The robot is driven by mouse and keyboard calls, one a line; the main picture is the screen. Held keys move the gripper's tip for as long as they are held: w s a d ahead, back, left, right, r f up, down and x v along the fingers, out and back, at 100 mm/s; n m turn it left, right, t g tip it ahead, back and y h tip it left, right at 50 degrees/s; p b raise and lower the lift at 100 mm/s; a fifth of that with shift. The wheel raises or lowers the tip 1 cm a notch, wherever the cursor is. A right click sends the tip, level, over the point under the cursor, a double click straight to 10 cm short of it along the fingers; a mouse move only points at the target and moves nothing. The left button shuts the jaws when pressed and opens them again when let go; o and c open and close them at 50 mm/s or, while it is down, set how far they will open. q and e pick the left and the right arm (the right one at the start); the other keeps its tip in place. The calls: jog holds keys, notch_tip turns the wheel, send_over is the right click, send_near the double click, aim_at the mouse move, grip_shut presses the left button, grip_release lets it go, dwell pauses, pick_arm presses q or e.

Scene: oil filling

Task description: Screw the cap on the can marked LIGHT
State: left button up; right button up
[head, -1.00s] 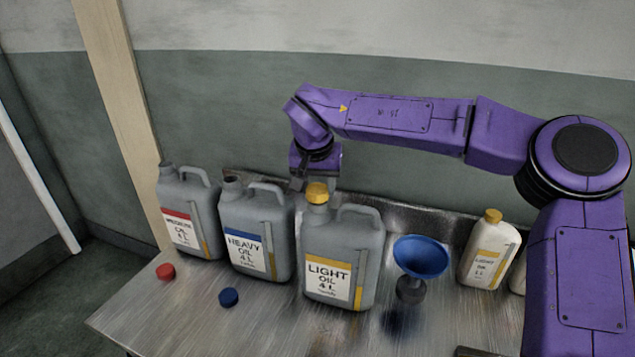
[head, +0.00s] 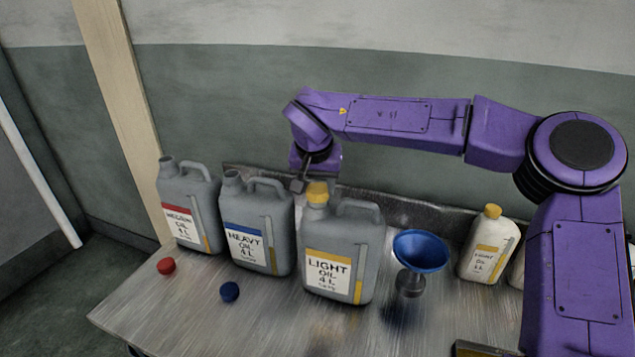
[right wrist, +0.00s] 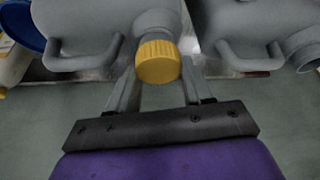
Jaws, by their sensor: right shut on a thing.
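The grey can marked LIGHT (head: 372,240) stands upright at the front of the row, with a yellow label. The yellow cap (head: 317,193) sits on its neck; it also shows in the right wrist view (right wrist: 158,62). My right gripper (head: 306,186) reaches in from behind at cap height. Its fingers lie on both sides of the cap in the right wrist view and are shut on it. The fingertips' contact and the cap's thread are hidden. My left gripper is not in view.
A blue funnel (head: 421,251) and a yellow-capped white bottle (head: 490,248) stand right. The metal table (head: 180,315) is clear in front.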

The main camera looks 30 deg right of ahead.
jog(key=shift+f, duration=0.35)
jog(key=o, duration=1.1)
jog(key=shift+f, duration=0.1)
jog(key=shift+c, duration=0.2)
jog(key=v, duration=1)
jog(key=shift+r, duration=0.25)
